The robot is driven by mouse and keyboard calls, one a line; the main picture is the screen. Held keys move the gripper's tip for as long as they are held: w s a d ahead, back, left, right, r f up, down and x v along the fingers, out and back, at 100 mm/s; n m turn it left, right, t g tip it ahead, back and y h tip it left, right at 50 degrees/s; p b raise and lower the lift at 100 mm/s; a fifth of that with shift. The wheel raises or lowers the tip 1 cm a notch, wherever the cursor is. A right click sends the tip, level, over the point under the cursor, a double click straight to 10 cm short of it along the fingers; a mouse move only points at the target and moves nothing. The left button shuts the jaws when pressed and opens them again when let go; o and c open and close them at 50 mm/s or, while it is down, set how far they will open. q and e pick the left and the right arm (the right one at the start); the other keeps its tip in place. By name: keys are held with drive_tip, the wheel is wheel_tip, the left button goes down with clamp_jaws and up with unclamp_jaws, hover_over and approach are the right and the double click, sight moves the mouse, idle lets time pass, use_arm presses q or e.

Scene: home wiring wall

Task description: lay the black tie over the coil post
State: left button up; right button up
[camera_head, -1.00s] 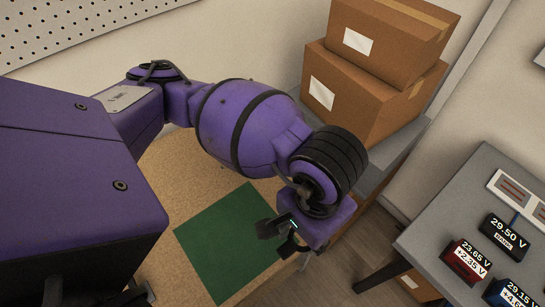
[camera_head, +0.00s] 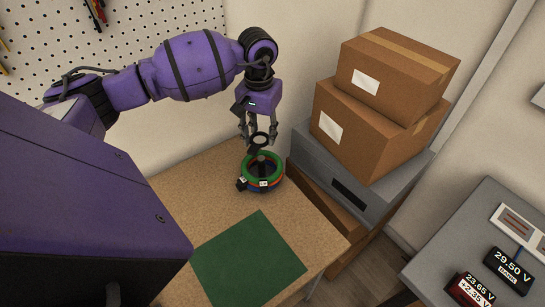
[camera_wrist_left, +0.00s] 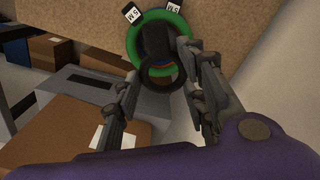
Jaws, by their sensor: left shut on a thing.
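The black tie (camera_head: 260,139) is a small dark ring held at the fingertips of my left gripper (camera_head: 258,135). The coil post (camera_head: 262,158) stands on the wooden bench, with green, red and blue coils (camera_head: 264,178) stacked around it. The tie is close above the post top; I cannot tell whether it overlaps the post. In the left wrist view, the tie (camera_wrist_left: 163,84) shows between the fingers of the gripper (camera_wrist_left: 158,72), with the dark post (camera_wrist_left: 154,42) and green coil (camera_wrist_left: 134,45) beyond. The right gripper is out of view.
A green mat (camera_head: 249,262) lies on the bench (camera_head: 200,190), nearer than the coils. Cardboard boxes (camera_head: 365,130) on a grey case (camera_head: 390,190) stand close right of the coils. A pegboard wall (camera_head: 130,30) is behind. A grey table with voltage displays (camera_head: 508,271) is at the right.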

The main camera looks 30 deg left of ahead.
sight(263, 157)
use_arm(q)
drive_tip(key=shift+d+f+m, duration=0.15)
drive_tip(key=shift+m, duration=0.15)
drive_tip(key=shift+f, duration=0.3)
drive_tip(key=shift+f+b, duration=0.3)
drive_tip(key=shift+f, duration=1.65)
drive_tip(key=shift+s+f+b, duration=0.1)
drive_tip(key=shift+f+b, duration=0.95)
drive_tip(key=shift+f, duration=0.4)
drive_tip(key=shift+f+b, duration=0.4)
drive_tip(key=shift+f, duration=0.1)
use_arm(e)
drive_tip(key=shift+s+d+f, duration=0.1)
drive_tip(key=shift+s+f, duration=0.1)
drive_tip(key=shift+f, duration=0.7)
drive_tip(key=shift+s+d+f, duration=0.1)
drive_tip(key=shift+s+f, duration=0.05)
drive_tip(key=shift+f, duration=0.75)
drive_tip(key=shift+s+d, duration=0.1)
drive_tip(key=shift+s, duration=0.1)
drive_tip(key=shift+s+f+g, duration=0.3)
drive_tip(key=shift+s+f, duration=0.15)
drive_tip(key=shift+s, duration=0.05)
